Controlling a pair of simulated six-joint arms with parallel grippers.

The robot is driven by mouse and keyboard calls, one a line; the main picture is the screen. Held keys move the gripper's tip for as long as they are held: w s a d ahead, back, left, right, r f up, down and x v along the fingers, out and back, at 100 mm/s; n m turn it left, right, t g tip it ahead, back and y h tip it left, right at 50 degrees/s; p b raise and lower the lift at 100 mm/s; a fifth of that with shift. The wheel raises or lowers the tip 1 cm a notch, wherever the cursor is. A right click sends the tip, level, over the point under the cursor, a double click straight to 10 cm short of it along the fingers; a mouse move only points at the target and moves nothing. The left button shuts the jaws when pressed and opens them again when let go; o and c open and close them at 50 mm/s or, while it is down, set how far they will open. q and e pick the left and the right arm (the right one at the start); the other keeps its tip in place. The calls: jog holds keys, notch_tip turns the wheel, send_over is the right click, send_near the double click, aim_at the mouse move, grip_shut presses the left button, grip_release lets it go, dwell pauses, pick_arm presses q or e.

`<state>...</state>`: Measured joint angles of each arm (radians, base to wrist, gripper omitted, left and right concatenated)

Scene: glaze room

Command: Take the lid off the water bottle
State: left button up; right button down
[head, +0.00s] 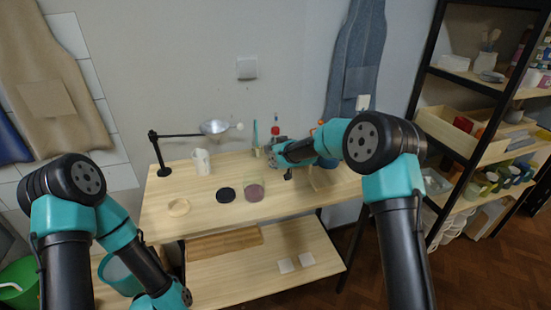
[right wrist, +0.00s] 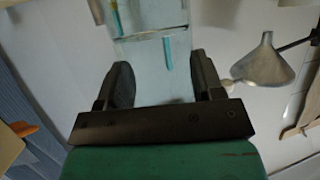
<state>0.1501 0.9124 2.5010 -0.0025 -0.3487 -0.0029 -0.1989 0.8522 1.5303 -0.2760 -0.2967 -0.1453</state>
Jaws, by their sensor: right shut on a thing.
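My right gripper (right wrist: 165,82) is shut on a clear, pale bluish thing (right wrist: 148,75), which appears to be the water bottle; its wall shows between the two fingers. In the head view my right gripper (head: 274,152) is at the back of the table. A small red top (head: 275,130), which looks like the lid, shows just above the gripper there. The lower part of the bottle is hidden by the gripper. The wrist picture is upside down, and the lid cannot be made out in it. My left arm is low at the left, its gripper out of the picture.
Teal sticks (head: 256,130) stand close beside the right gripper. A white mug (head: 202,162), a lamp (head: 214,127), a glass with purplish contents (head: 254,191), a black disc (head: 225,195) and a pale ring (head: 178,207) are on the table (head: 292,203). Its front right is clear.

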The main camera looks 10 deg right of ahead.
jog(key=shift+f, duration=0.1)
jog(key=shift+f, duration=1.85)
jog(key=shift+f, duration=0.15)
jog(key=shift+c, duration=1.2)
grip_release()
jog(key=shift+s+r, duration=0.1)
jog(key=shift+r, duration=0.1)
jog(key=v, duration=1.1)
jog(key=shift+s+d, duration=0.25)
jog(key=shift+s, duration=0.1)
